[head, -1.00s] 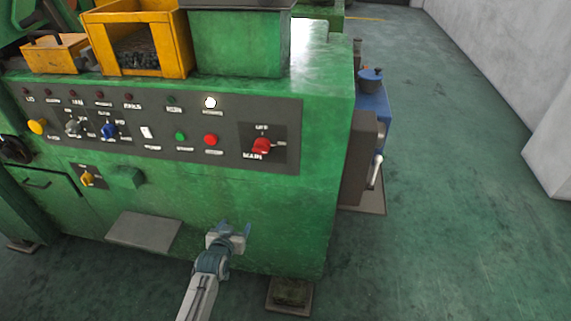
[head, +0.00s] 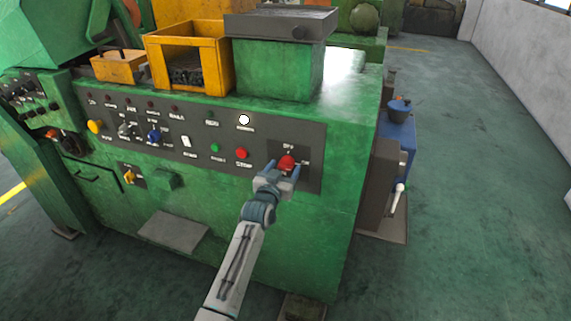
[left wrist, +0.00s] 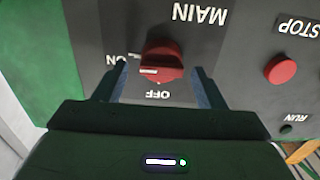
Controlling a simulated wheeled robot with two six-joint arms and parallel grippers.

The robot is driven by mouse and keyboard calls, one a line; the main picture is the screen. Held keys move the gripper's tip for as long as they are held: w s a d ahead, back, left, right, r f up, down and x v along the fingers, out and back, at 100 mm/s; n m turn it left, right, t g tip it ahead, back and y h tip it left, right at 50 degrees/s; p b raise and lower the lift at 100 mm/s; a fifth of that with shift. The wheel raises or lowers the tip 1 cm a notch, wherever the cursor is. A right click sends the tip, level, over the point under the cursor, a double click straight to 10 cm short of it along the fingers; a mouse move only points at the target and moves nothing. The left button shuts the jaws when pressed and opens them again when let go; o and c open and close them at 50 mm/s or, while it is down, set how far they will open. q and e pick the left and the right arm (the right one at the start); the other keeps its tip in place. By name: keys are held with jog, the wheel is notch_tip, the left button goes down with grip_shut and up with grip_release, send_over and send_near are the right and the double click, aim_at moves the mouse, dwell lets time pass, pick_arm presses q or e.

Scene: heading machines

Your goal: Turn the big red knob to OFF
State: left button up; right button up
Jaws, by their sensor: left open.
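The big red knob (head: 287,161) is on the dark control panel, at its right end in the head view. In the left wrist view, which shows the panel upside down, the knob (left wrist: 162,58) lies crosswise, and its white mark is on the side of the ON label (left wrist: 117,59). The OFF label (left wrist: 160,94) is below it in that view, and MAIN (left wrist: 199,14) is above. My left gripper (head: 282,172) is open in front of the knob, one finger to each side of it. I cannot tell whether the fingers touch it. My right gripper is not in view.
A red STOP button (head: 242,153) and a green button (head: 215,147) are left of the knob on the panel (head: 310,150). A yellow bin (head: 160,58) stands on the green machine. A blue unit with a lever (head: 398,190) is to the right. Open floor lies farther right.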

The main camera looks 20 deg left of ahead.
pick_arm(q)
jog(key=shift+w+f, duration=0.1)
jog(key=shift+w, duration=0.9)
jog(key=c, duration=1)
jog(key=shift+o, duration=0.2)
